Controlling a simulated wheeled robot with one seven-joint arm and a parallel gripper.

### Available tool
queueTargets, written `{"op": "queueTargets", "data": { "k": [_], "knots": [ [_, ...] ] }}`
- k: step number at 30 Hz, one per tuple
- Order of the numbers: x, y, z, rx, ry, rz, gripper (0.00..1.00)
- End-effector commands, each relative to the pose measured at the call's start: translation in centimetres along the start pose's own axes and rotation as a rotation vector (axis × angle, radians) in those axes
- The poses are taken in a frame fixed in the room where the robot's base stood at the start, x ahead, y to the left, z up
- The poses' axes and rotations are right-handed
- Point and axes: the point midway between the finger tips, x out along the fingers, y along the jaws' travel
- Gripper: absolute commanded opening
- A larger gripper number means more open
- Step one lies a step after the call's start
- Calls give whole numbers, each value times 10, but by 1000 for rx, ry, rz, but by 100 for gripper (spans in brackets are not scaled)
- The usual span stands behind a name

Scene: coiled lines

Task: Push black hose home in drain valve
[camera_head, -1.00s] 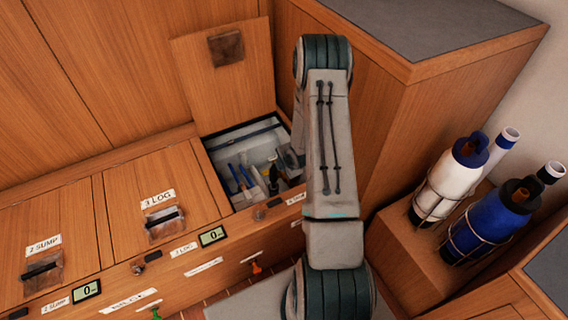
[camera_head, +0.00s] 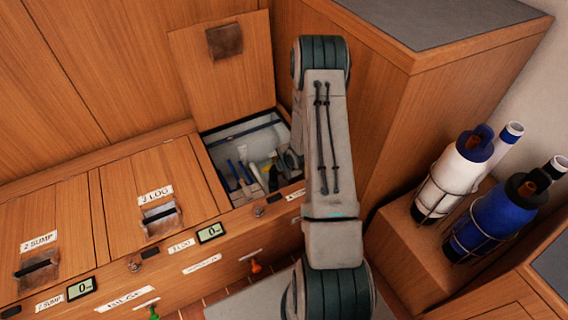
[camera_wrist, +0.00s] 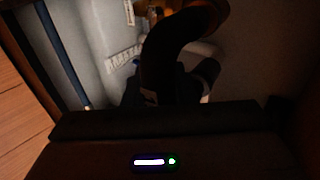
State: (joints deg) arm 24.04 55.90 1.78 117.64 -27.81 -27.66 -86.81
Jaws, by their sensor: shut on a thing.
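The black hose (camera_wrist: 168,55) rises from between my gripper's jaws and bends to the right in the wrist view. Its upper end meets a brownish-orange fitting (camera_wrist: 222,8) at the top edge, perhaps the drain valve. The dark picture does not show how deep the hose sits in it. My gripper (camera_wrist: 172,88) is shut on the hose; its fingers are dark and partly hidden behind the hose. In the head view my arm reaches down beside the open locker (camera_head: 210,152), and the hose and valve cannot be made out there.
The locker's raised lid (camera_head: 220,95) leans against the back panel. Several tools (camera_head: 243,175) lie inside the locker. A tall wooden cabinet (camera_head: 385,120) stands close on the right. White (camera_head: 455,175) and blue (camera_head: 490,225) bottles stand in wire holders farther right.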

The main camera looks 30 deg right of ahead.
Motion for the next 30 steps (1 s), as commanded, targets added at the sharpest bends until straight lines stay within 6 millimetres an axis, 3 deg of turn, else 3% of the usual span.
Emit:
{"op": "queueTargets", "data": {
  "k": [22,23,24,25,30],
  "knots": [
    [11,-8,0,0,0,-1,0],
    [11,-8,0,0,0,-1,33],
    [11,-8,0,0,0,-1,44],
    [11,-8,0,0,0,-1,50],
    [11,-8,0,0,0,-1,50]
  ]
}}
